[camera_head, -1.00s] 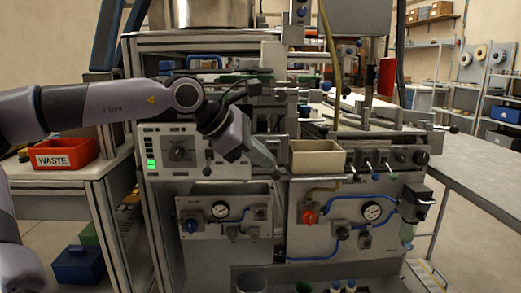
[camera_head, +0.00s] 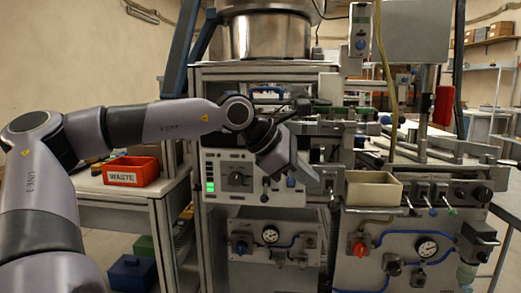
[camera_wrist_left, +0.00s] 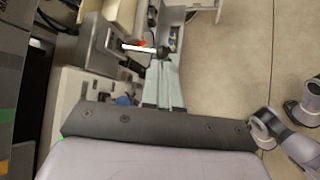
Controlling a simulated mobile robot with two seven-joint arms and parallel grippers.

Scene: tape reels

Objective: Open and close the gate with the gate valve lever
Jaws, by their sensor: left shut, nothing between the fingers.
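My left gripper (camera_head: 310,178) is in front of the machine, left of the beige bin, with its fingers shut and empty. In the left wrist view its pale fingers (camera_wrist_left: 163,85) lie side by side, with the machine to their left and floor to their right. I cannot tell which handle is the gate valve lever. Small levers (camera_head: 430,204) stick out of the panel below and right of the beige bin. Another black-knobbed lever (camera_head: 265,191) is on the left control panel, below my left wrist. The gate is not clearly identifiable. My right gripper is not in view.
The beige bin (camera_head: 373,188) sits on the machine's front ledge, close right of my left gripper. A red WASTE bin (camera_head: 131,171) stands on the side table at left. Gauges and a red knob (camera_head: 359,249) are on the lower panels.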

